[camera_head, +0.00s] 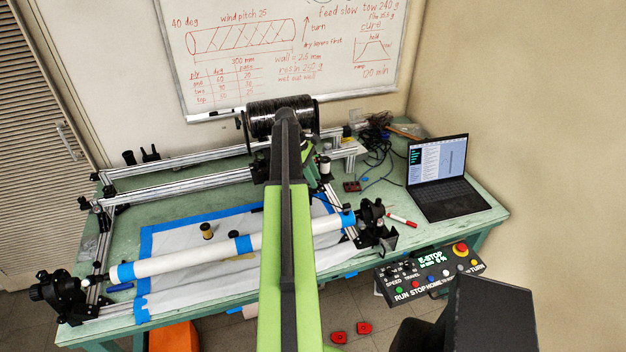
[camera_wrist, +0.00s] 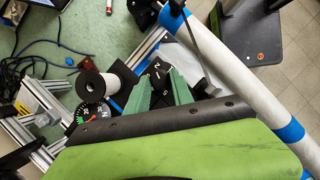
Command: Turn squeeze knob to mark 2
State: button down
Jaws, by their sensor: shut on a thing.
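In the wrist view, my gripper (camera_wrist: 163,86) has its two green fingers over a black dial plate (camera_wrist: 158,72) with white numerals. The fingers are closed around the squeeze knob, which is mostly hidden between and below them. I cannot tell which mark the knob points to. A "2" seems to show just beyond the fingertips. In the head view my own arm covers the gripper and the knob, near the carriage of the winding machine.
A spool (camera_wrist: 92,84) and a round gauge (camera_wrist: 92,112) stand close left of my fingers. The white mandrel tube (camera_head: 190,258) with blue tape crosses the bench. A black tow spool (camera_head: 262,118), a laptop (camera_head: 440,165) and a control panel (camera_head: 430,275) are around it.

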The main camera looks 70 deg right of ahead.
jog(key=shift+s+d+m+y, duration=0.15)
jog(key=shift+m+y, duration=0.15)
jog(key=shift+m, duration=0.3)
jog(key=c, duration=1.1)
grip_release()
jog(key=shift+r, duration=0.15)
jog(key=p+v, duration=1.6)
jog(key=v, duration=0.1)
